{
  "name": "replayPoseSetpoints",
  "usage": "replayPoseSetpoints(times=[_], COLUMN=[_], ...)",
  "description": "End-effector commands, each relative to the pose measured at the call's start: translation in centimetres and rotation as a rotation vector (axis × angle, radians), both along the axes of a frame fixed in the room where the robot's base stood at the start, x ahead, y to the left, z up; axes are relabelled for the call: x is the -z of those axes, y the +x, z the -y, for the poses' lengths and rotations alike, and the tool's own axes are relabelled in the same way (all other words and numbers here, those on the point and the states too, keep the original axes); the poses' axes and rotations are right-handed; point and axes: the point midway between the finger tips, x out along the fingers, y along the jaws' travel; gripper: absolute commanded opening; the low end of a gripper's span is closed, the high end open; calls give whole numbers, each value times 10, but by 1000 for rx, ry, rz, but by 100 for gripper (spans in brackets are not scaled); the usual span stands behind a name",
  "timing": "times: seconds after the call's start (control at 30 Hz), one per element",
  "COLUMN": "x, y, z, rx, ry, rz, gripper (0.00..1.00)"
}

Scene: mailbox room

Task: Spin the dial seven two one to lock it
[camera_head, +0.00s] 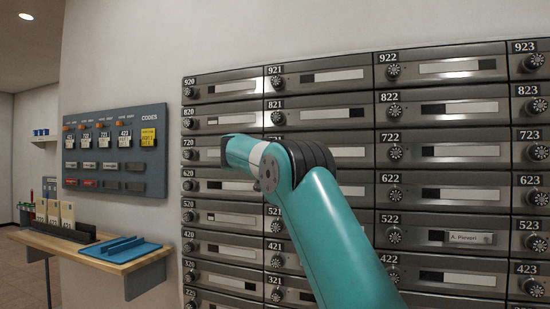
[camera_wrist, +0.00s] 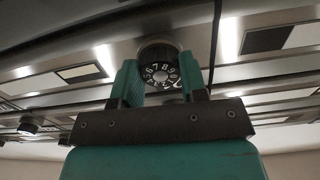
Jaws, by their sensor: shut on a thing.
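The dial (camera_wrist: 160,68), a round black knob with white numerals, sits between the two teal fingers of my gripper (camera_wrist: 159,80) in the wrist view. My gripper is shut on it, one finger on each side. In the head view my teal arm crosses the wall of mailboxes between the 720 label (camera_head: 188,142) and the 722 label (camera_head: 391,138). It hides the dial and label of box 721, and my fingertips are not visible there. The exact number that the dial is set to cannot be told.
Metal mailboxes with similar dials, such as box 722's (camera_head: 394,153), surround my arm. A grey codes board (camera_head: 150,180) hangs on the left wall. Below it, a wooden shelf (camera_head: 110,263) holds card stands and a blue tray (camera_head: 122,247).

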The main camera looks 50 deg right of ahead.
Motion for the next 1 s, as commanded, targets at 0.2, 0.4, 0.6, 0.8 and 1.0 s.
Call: replayPoseSetpoints(times=[0.2, 0.4, 0.6, 0.8, 1.0], x=[1, 1, 1, 1, 3], y=[0, 0, 0, 0, -9], z=[0, 0, 0, -1, -24], rx=[1, 1, 1, 0, -3], ry=[4, 4, 3, 2, 2], rz=[2, 1, 1, 2, 3], gripper=[16, 44, 65, 65, 65])
